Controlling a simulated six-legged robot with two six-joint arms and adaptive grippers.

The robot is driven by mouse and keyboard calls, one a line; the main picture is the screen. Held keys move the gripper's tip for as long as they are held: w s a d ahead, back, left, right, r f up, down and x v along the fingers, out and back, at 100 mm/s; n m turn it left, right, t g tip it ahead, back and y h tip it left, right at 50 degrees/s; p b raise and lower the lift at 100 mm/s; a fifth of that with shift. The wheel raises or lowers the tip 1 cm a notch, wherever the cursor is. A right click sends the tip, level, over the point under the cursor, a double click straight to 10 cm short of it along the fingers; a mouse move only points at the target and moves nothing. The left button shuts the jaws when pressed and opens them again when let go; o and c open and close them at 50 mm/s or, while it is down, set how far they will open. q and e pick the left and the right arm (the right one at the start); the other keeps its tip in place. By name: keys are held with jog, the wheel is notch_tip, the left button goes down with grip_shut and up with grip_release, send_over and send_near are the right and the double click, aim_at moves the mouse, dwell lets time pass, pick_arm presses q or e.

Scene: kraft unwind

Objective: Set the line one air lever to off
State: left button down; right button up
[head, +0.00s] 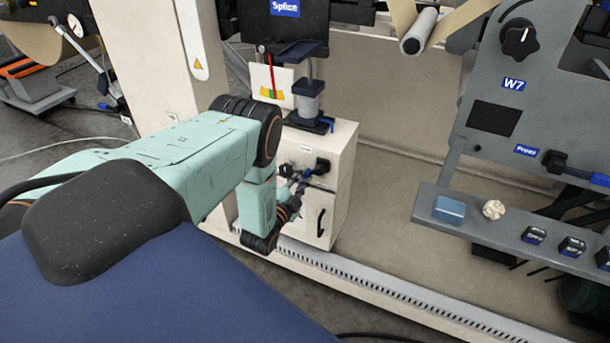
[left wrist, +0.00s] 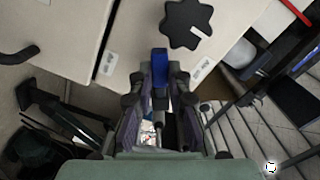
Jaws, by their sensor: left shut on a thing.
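The air lever (left wrist: 160,62) is a blue handle on the front of a cream cabinet. My left gripper (left wrist: 160,88) is shut on it, with a dark finger on either side. In the head view my left gripper (head: 299,188) reaches in from the left against the upper front of the cabinet (head: 341,190). The lever is mostly hidden there by the fingers, and its label cannot be read. A black lobed knob (left wrist: 187,23) is beside the lever; it also shows in the head view (head: 322,166). My right gripper is not in view.
A dark handle (head: 320,222) is on the cabinet door below. A dark-based cylinder (head: 309,100) stands on the cabinet top. To the right, a grey machine shelf (head: 470,222) holds a blue block (head: 448,208), a crumpled pale ball (head: 493,209) and small labelled boxes. Floor between is clear.

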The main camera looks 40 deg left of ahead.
pick_arm(q)
jog(key=m+p, duration=0.1)
jog(key=r+m+p, duration=0.1)
jog(key=m+p, duration=0.1)
jog(key=m, duration=0.1)
jog(key=shift+s+a+r, duration=0.1)
jog(key=shift+a+r, duration=0.2)
jog(key=shift+r, duration=0.1)
jog(key=shift+r+m+p, duration=0.35)
jog(key=shift+m+p, duration=0.2)
jog(key=shift+m, duration=0.45)
jog(key=c, duration=1.3)
grip_release()
jog(key=v, duration=1.2)
